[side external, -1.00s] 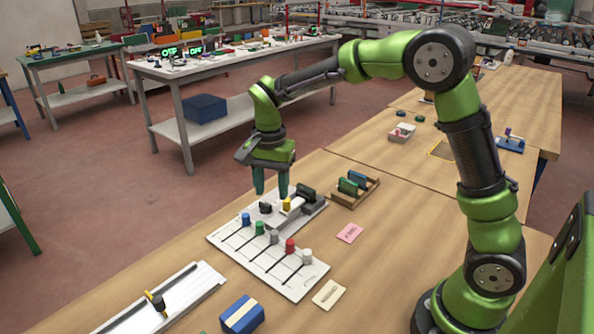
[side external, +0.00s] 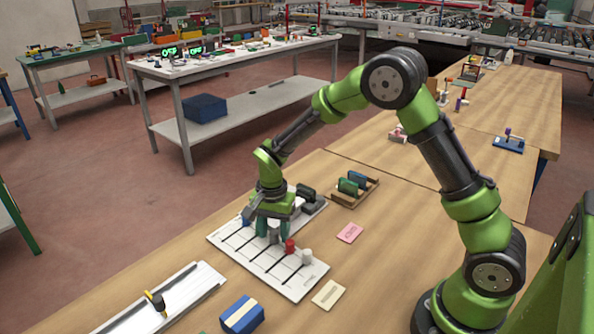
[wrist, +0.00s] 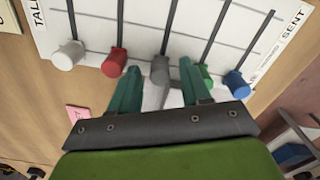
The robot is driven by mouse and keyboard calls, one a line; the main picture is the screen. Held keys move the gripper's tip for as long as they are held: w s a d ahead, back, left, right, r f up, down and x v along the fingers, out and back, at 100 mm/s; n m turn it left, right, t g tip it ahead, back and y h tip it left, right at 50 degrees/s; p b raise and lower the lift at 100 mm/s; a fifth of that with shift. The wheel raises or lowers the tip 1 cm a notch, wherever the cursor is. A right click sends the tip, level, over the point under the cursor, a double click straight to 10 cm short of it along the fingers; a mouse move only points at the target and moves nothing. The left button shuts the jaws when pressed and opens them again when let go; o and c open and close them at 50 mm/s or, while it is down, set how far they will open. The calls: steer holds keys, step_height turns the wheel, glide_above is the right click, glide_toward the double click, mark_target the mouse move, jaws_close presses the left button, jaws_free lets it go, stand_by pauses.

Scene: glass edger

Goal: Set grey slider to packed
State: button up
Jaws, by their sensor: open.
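The grey slider knob (side external: 274,237) is the middle one of a row on the white slider board (side external: 300,287). In the wrist view the grey knob (wrist: 160,69) lies between the two teal fingers of my gripper (wrist: 158,72). My gripper (side external: 274,234) is open and low over the board, one finger on each side of the knob; whether either finger touches it I cannot tell. Dark slots run across the board's grid lines. The board's end labels read "SENT" and "TALL", partly cut off; I cannot read a "packed" label.
Red (wrist: 114,62) and white (wrist: 68,55) knobs stand on one side of the grey one, green (wrist: 205,76) and blue (wrist: 237,84) on the other. A wooden rack (side external: 344,198), a pink card (side external: 350,233) and a blue block (side external: 242,315) lie nearby.

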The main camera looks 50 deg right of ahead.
mark_target(263, 251)
jaws_close()
steer(key=a, duration=0.4)
jaws_free()
stand_by(0.4)
step_height(263, 251, up, 17)
stand_by(0.5)
